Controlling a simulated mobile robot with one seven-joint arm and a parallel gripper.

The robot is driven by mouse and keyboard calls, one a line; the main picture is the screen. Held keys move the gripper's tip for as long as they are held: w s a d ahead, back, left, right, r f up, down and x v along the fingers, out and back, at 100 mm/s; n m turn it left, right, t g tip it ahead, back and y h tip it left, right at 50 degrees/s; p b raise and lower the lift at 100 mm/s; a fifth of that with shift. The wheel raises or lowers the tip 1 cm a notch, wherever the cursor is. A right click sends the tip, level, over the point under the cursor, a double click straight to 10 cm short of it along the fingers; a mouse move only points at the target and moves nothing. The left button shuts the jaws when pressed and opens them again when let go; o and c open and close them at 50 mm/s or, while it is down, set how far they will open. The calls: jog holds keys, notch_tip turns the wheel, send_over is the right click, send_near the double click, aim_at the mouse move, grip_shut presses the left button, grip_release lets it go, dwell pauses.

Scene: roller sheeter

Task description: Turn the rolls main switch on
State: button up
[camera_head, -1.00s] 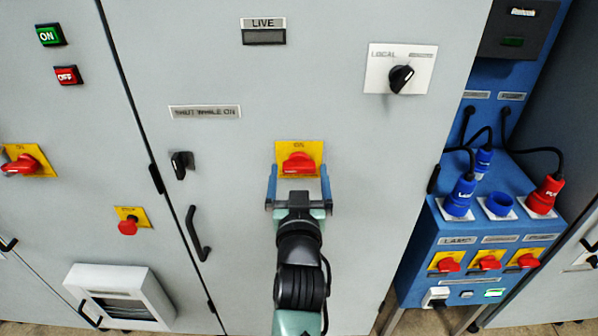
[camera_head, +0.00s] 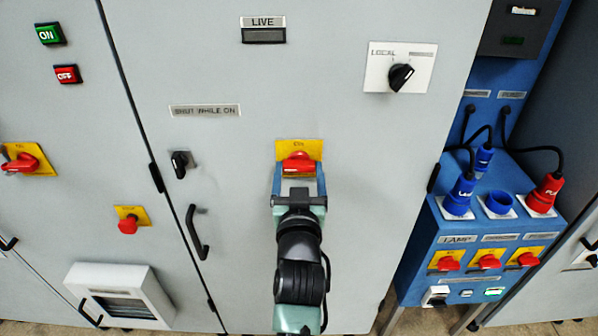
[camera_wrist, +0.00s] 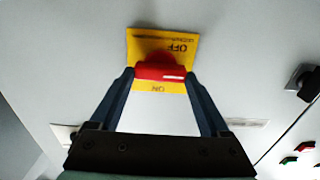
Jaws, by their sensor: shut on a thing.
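The red rotary switch handle (camera_head: 298,160) sits on a yellow plate (camera_head: 313,148) in the middle of the grey cabinet door. My gripper (camera_head: 299,168) is at the handle from below, with its two blue fingers on either side of it. In the wrist view the red handle (camera_wrist: 160,72) lies crosswise between the fingertips (camera_wrist: 160,74), and the gripper is shut on it. The wrist view shows the yellow plate (camera_wrist: 178,47) with OFF and ON lettering. Part of the handle is hidden by my gripper in the head view.
A LIVE indicator (camera_head: 263,30) is above, and a LOCAL selector knob (camera_head: 401,77) is at upper right. A black key-like knob (camera_head: 180,163) and a door handle (camera_head: 197,232) are left. A blue socket panel (camera_head: 420,262) stands right. The door around the switch is mostly flat and clear.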

jog(key=shift+m, duration=0.3)
jog(key=m, duration=0.3)
jog(key=shift+d+m+p, duration=0.1)
jog(key=shift+m+p, duration=0.2)
jog(key=shift+m, duration=0.1)
jog(key=m+p, duration=0.1)
jog(key=m, duration=0.3)
jog(key=m+p, duration=0.2)
jog(key=m, duration=0.3)
jog(key=shift+d, duration=0.1)
jog(key=m+p, duration=0.2)
jog(key=m, duration=0.2)
jog(key=shift+f+p, duration=0.15)
jog(key=shift+p, duration=0.15)
jog(key=shift+f+m, duration=0.1)
jog(key=shift+m, duration=0.2)
jog(key=o, duration=1.2)
